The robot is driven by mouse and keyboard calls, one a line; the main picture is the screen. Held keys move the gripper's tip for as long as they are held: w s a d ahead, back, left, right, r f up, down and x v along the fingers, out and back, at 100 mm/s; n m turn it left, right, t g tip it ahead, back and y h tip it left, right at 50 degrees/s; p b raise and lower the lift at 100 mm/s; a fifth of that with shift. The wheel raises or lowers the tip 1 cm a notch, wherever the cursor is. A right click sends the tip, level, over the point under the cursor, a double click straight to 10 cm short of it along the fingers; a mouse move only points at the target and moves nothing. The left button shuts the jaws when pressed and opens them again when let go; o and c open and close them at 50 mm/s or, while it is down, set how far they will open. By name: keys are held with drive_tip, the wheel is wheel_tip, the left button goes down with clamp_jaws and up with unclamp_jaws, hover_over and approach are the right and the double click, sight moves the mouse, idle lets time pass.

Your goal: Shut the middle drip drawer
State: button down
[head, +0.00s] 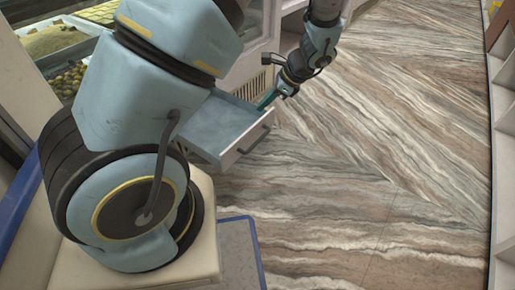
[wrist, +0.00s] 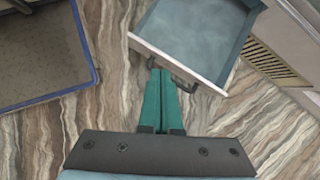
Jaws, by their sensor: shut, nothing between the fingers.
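The drip drawer (head: 222,125) stands pulled out from the counter, with an empty blue-grey inside and a pale front panel. A dark bar handle (head: 257,141) is on that front. In the wrist view the drawer (wrist: 195,30) is at the top, its front facing my gripper. My gripper (head: 268,98) has teal fingers, shut with nothing between them. In the wrist view the fingertips (wrist: 161,72) are just in front of the drawer front and overlap the handle (wrist: 186,86); I cannot tell whether they touch. My arm hides part of the counter and any neighbouring drawers.
A vent grille (wrist: 272,64) is in the counter face beside the drawer. A grey mat with a blue edge (wrist: 38,55) lies on the floor to the left in the wrist view. Shelving (head: 503,130) runs along the right edge. The striped floor (head: 390,130) between is clear.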

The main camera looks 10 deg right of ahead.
sight(251, 132)
drive_tip(key=d+f+m+t+b, duration=0.3)
drive_tip(key=d+f+m+b, duration=0.3)
drive_tip(key=f, duration=0.5)
drive_tip(key=b+x, duration=0.1)
drive_tip(key=x, duration=0.3)
drive_tip(key=b+x, duration=0.2)
drive_tip(key=x, duration=0.2)
drive_tip(key=w+r+b+x, duration=0.1)
drive_tip(key=b+x, duration=0.1)
drive_tip(key=x, duration=0.2)
drive_tip(key=shift+a+r, duration=0.1)
drive_tip(key=shift+a, duration=0.1)
drive_tip(key=shift+w+a+r, duration=0.1)
drive_tip(key=shift+w+a, duration=0.2)
drive_tip(key=shift+w, duration=0.05)
drive_tip(key=shift+w, duration=0.1)
